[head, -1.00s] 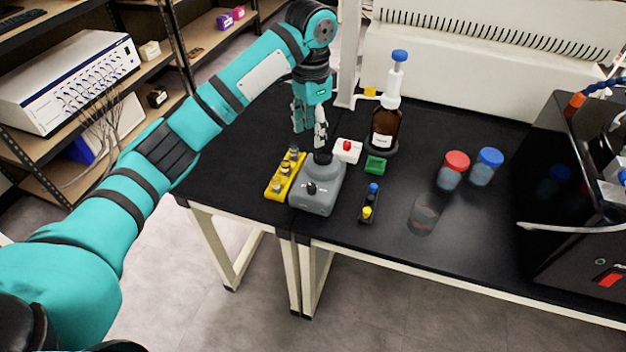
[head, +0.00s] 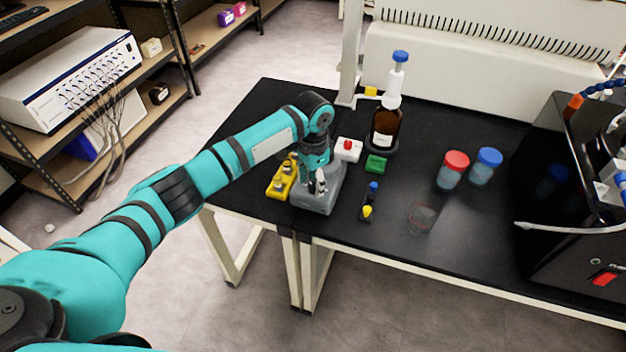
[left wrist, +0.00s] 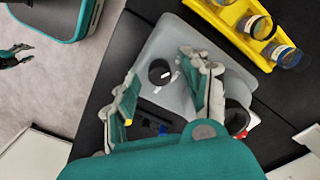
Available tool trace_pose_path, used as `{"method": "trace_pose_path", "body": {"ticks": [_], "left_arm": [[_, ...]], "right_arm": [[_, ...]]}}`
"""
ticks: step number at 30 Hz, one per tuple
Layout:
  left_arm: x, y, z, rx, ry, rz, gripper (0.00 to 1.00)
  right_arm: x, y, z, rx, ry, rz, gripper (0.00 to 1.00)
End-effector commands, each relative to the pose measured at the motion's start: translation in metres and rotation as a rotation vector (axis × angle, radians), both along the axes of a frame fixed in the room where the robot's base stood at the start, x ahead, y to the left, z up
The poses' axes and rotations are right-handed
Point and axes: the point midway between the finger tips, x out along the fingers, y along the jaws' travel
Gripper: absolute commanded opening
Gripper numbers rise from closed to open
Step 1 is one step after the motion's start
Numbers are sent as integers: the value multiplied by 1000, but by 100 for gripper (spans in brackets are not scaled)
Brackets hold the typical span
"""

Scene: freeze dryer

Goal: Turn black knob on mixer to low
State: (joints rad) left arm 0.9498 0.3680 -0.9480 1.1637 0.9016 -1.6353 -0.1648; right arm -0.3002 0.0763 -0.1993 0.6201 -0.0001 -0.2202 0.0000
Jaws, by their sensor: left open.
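The grey mixer (head: 318,206) stands near the front edge of the black table, partly hidden by my left arm. In the left wrist view, the mixer body (left wrist: 165,42) lies below my left gripper. The mixer's black knob (left wrist: 160,71) shows as a round black piece with a pale mark. My left gripper (head: 317,186) is over the front of the mixer. In the left wrist view, my left gripper (left wrist: 158,72) is open, with one finger on each side of the knob as seen from above. I cannot tell whether either finger touches the knob.
A yellow rack (head: 281,182) with vials stands close left of the mixer. A small black rack (head: 369,202), a green block (head: 375,164) and a white box with a red button (head: 348,149) are close on the right. A brown bottle (head: 386,127) stands behind.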

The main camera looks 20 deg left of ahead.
Motion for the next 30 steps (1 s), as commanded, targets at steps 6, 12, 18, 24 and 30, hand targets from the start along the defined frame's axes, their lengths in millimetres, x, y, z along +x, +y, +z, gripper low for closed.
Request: {"method": "trace_pose_path", "body": {"ticks": [6,12,18,24,30], "left_arm": [[0,0,-3,0,0,-1,48],[0,0,-3,0,0,0,33],[0,0,-2,1,-1,0,7],[0,0,-2,1,-1,-1,0],[0,0,-1,1,-1,-32,0]], "right_arm": [[0,0,0,0,1,0,40],[0,0,0,0,1,0,40],[-1,-1,0,-1,1,1,40],[-1,-3,0,-4,1,2,40],[0,-4,4,-6,1,3,40]]}}
